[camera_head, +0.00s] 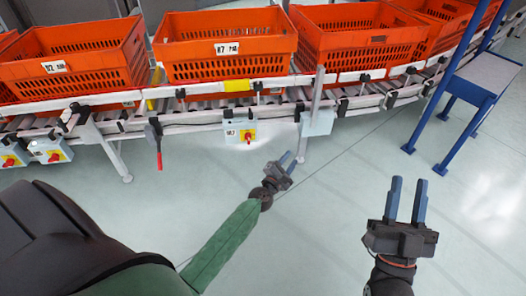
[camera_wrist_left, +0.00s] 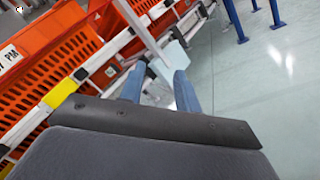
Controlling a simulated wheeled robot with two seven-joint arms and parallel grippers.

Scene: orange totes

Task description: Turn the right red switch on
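The rightmost red switch (camera_head: 249,136) sits on a yellow plate on a light grey box (camera_head: 233,132) under the conveyor rail in the head view. Two more red switches, a left one (camera_head: 9,161) and a second one (camera_head: 54,156), sit on similar boxes at the far left. My left gripper (camera_head: 291,157) is open and empty, below and right of the rightmost switch, apart from it. Its two blue fingers also show in the left wrist view (camera_wrist_left: 160,82), where no red switch is visible. My right gripper (camera_head: 407,188) is open and empty over the floor at right.
A conveyor (camera_head: 205,118) carries several orange totes (camera_head: 230,65). Another light box (camera_head: 317,123) hangs under the rail above my left gripper. A red-handled lever (camera_head: 158,155) hangs left of the rightmost switch. A blue-legged stand (camera_head: 478,95) is at right. The floor in front is clear.

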